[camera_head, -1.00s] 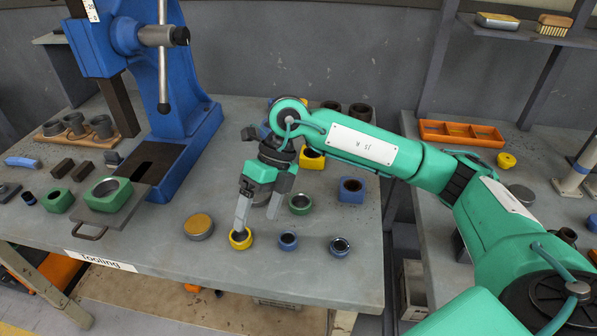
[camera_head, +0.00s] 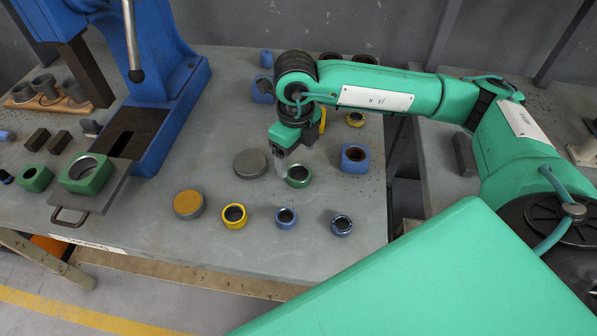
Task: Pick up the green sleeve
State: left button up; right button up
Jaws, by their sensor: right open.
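A round green sleeve (camera_head: 299,186) stands upright on the table, right of the middle, with its dark bore facing up. My right gripper (camera_head: 281,168) points down at the left rim of the sleeve. Its jaws are open, and its fingers partly overlap each other in this view. I cannot tell whether a fingertip touches the sleeve. My left gripper is not in view.
A yellow ring (camera_head: 234,224) and two blue rings (camera_head: 286,225) (camera_head: 341,233) stand in front. A brass-topped disc (camera_head: 188,212) and a grey disc (camera_head: 250,171) lie left. A blue square block (camera_head: 355,168) stands right. The blue press (camera_head: 160,121) is far left, near green square blocks (camera_head: 88,184).

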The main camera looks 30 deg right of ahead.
aim_at(298, 178)
jog(key=f, duration=0.1)
jog(key=f+p, duration=0.1)
jog(key=f, duration=0.2)
jog(key=shift+s+d+f, duration=0.1)
jog(key=shift+s+d, duration=0.1)
jog(key=shift+s, duration=0.1)
jog(key=shift+f, duration=0.5)
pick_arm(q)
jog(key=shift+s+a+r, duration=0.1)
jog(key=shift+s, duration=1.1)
pick_arm(e)
jog(key=c, duration=1.2)
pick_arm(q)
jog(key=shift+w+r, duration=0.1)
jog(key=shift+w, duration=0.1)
pick_arm(e)
jog(key=shift+c, duration=0.2)
jog(key=shift+r, duration=0.1)
